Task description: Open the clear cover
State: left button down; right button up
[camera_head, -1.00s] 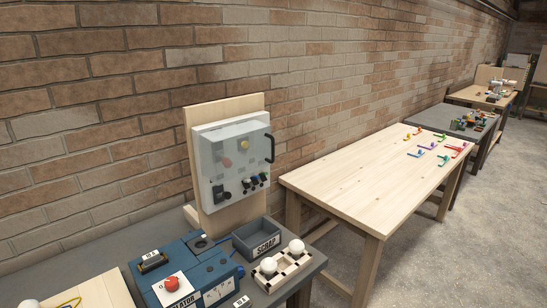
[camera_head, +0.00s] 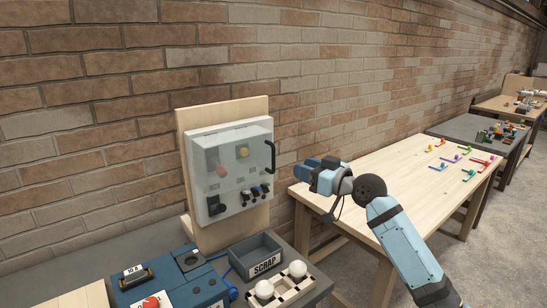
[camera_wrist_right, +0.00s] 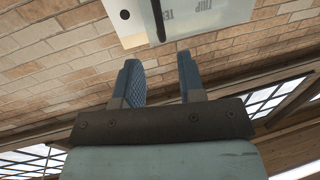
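The clear cover (camera_head: 230,165) lies closed over a white control box on an upright wooden board. A black handle (camera_head: 271,157) stands on its right edge. Behind the cover show a red button, a yellow button and several dark switches. My right gripper (camera_head: 308,168) is to the right of the handle, apart from it, pointing left. In the right wrist view my right gripper (camera_wrist_right: 159,75) has its two fingers spread with nothing between them. The box front (camera_wrist_right: 205,18), with lettering, and a dark bar (camera_wrist_right: 157,20) show above the fingertips. My left gripper is not in view.
Below the box are a grey scrap bin (camera_head: 256,258), a blue device (camera_head: 170,280) and a holder with white balls (camera_head: 280,288). A wooden table (camera_head: 400,178) with small coloured pieces is at the right. A brick wall (camera_head: 90,130) stands behind.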

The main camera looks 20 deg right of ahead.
aim_at(273, 168)
jog(key=p+x, duration=0.2)
jog(key=x, duration=0.9)
jog(key=shift+w, duration=0.1)
grip_shut()
